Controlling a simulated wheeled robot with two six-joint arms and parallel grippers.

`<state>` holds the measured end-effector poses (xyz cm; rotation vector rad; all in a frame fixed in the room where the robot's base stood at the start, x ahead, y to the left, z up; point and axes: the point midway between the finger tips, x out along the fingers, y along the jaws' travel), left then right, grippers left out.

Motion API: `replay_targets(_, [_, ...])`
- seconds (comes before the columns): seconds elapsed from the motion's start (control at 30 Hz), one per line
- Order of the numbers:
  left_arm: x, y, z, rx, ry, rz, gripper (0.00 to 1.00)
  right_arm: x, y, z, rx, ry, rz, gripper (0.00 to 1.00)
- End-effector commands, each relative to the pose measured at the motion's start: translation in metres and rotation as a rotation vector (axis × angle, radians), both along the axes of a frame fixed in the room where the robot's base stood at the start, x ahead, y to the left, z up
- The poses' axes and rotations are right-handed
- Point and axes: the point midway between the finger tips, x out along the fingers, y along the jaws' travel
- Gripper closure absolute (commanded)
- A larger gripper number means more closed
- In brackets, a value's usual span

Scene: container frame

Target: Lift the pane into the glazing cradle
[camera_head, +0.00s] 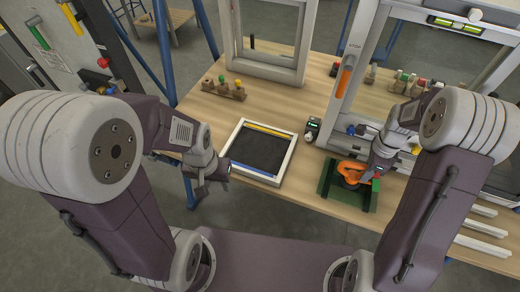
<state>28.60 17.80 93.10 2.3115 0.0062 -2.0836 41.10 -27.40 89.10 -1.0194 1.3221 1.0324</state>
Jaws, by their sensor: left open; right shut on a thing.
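A white square frame (290,160) with a dark inside, a yellow strip along its far side and a blue strip along its near side lies on the table; it looks like the glazing cradle. To its right is a dark green sheet or pad (331,190). An orange tool (351,171), perhaps a suction lifter, sits on it. I cannot tell for sure which thing is the pane. My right gripper (368,174) is shut on the orange tool, partly hiding it. My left gripper (217,180) is open and empty, just left of the white frame at the table's edge.
A wooden block with several coloured pegs (223,89) stands at the back left. A white upright window frame (268,72) stands behind. A larger framed unit (344,82) with an orange handle rises at the right. White strips (483,245) lie at the front right.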

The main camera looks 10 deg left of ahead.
Motion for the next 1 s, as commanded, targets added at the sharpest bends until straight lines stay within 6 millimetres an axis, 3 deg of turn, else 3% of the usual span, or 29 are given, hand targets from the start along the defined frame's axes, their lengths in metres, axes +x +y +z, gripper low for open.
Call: replay_targets(1.0, [0.0, 0.0, 0.066, 0.0, 0.0, 0.0, 0.56, 0.001, 0.0, 0.066, 0.0, -0.002, 0.0, 1.0])
